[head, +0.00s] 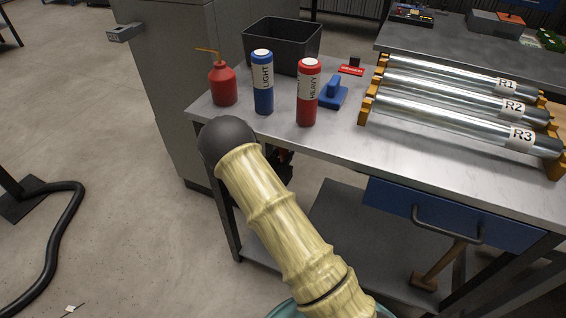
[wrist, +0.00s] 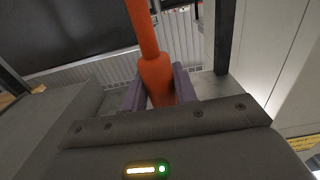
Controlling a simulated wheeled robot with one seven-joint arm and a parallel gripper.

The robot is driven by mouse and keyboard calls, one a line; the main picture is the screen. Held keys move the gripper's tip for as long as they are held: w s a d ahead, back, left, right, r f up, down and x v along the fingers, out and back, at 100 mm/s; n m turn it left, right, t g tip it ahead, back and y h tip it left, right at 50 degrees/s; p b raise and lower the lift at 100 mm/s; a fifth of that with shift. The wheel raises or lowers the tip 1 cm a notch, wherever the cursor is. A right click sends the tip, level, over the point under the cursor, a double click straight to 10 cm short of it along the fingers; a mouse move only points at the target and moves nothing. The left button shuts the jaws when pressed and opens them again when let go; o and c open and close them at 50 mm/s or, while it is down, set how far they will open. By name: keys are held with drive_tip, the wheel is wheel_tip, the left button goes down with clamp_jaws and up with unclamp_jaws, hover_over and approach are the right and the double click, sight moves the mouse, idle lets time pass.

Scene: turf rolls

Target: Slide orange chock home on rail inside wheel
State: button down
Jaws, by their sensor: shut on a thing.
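In the wrist view my gripper (wrist: 159,88) has its two purple fingers closed on either side of an orange thing, which I take to be the orange chock (wrist: 147,35). Only a rod-like part with a thicker bulge between the fingers shows; it runs up out of the top of the picture. Its far end is hidden, so I cannot tell whether it touches anything. In the head view only my pale yellow arm shows, and my gripper is out of sight. I cannot make out a rail or a wheel in either view.
A grey workbench (head: 345,140) holds a red oil can (head: 223,84), a blue bottle (head: 262,92), a red bottle (head: 307,104), a black bin (head: 312,45) and three metal rollers. My arm passes close to the bench's left corner. A black hose (head: 62,235) lies on the open floor at left.

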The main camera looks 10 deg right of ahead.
drive_tip(key=shift+r, duration=2)
drive_tip(key=shift+s+f, duration=0.15)
drive_tip(key=shift+f, duration=0.05)
drive_tip(key=s+a+f+n+t+y+b, duration=0.1)
drive_tip(key=s+f+n+y+b, duration=0.1)
drive_tip(key=s, duration=0.3)
drive_tip(key=s+a+f+n+t+y+b, duration=0.2)
drive_tip(key=s+f+n+y+b, duration=0.1)
drive_tip(key=s+y+b, duration=0.2)
drive_tip(key=shift+s, duration=0.55)
drive_tip(key=shift+a+f, duration=0.1)
